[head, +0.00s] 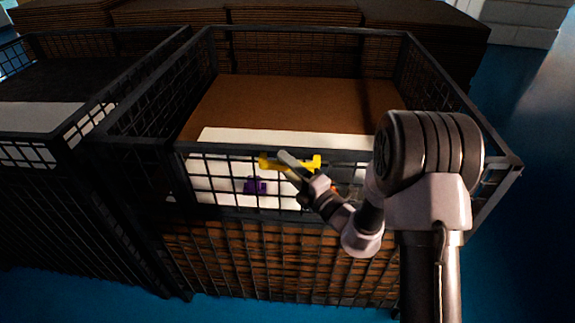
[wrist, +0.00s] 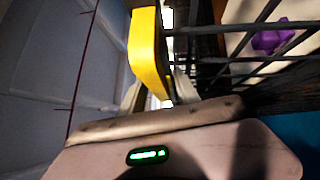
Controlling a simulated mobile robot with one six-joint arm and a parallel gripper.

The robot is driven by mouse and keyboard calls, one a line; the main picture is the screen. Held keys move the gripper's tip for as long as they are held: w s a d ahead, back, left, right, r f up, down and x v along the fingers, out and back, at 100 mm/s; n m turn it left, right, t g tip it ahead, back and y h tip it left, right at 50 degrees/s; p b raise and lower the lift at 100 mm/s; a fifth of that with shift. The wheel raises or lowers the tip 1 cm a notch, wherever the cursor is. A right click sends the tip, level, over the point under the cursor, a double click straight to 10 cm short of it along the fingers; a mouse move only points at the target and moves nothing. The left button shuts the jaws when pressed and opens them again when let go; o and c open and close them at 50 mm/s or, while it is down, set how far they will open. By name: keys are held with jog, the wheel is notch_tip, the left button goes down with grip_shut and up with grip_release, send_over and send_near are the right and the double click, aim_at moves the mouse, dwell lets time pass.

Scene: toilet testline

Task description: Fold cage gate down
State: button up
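The cage gate (head: 232,178) is the upper mesh panel on the front of the black wire cage (head: 135,138). It stands upright in the head view. A yellow handle (head: 309,162) sits on its top bar. The handle also fills the middle of the wrist view (wrist: 146,48). My gripper (head: 287,160) is at the handle, with one grey finger crossing in front of it. In the wrist view my gripper's fingers (wrist: 160,92) lie on either side of the handle's lower end. I cannot tell whether they press on it. My arm hides the gate's right part.
Inside the cage lie brown cardboard (head: 290,100), a white sheet (head: 225,138) and a purple object (head: 255,186). A second cage (head: 45,135) stands close on the left. Cardboard stacks (head: 290,15) stand behind. Blue floor (head: 530,200) is clear on the right.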

grip_shut()
dwell(1.4)
